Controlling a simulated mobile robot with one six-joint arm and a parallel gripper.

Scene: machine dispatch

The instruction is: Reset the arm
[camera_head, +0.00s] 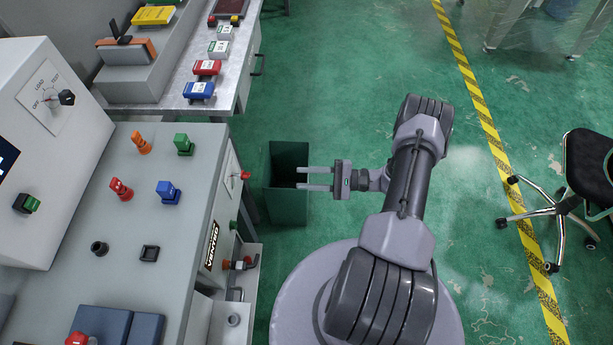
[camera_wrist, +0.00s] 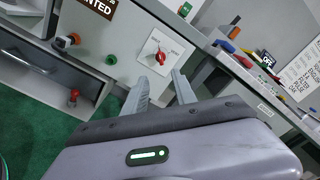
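My gripper (camera_head: 315,178) is at the end of my arm, in the middle of the head view. Its two fingers point left toward the grey machine (camera_head: 130,225), with a visible gap between the fingertips and the machine. The fingers are apart and nothing is between them. In the wrist view my gripper (camera_wrist: 160,85) also shows two separated, empty fingers. Beyond them is a white panel with a red-handled rotary switch (camera_wrist: 160,57) on the machine's side.
A dark green bin (camera_head: 287,205) stands on the floor below the fingers. Coloured switches, including a blue one (camera_head: 168,192), stand on the machine's top. A metal table (camera_head: 240,75) with coloured items is at upper left. A chair (camera_head: 585,170) is at right. Green floor between is open.

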